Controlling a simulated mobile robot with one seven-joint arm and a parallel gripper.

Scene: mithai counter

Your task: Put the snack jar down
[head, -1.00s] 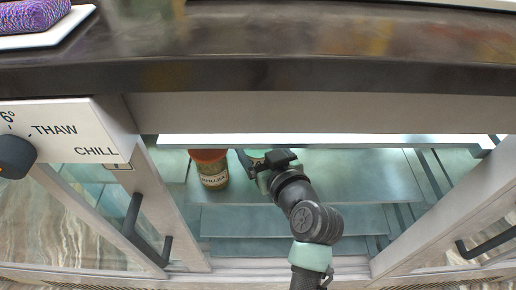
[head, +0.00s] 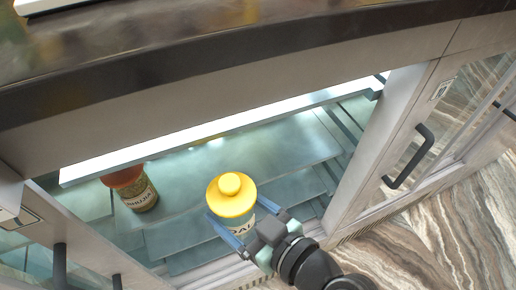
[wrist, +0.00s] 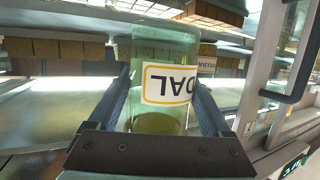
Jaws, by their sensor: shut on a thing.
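The snack jar (head: 231,198) has a yellow lid with a round knob and a pale label reading "DAL". My gripper (head: 236,212) is shut on its body, one finger on each side, and holds it upright at the front opening of the lit cabinet. In the wrist view the jar (wrist: 162,52) is clear greenish, its label upside down, between the fingers of my gripper (wrist: 163,92). Its underside is hidden in the head view. Yellowish contents show in the wrist view.
Another jar (head: 139,194) with an orange-red lid stands on the glass shelf (head: 190,180) at left. The cabinet has frames and black door handles (head: 409,157) at the sides. A dark countertop (head: 200,60) overhangs above. The shelf right of the orange-lidded jar looks clear.

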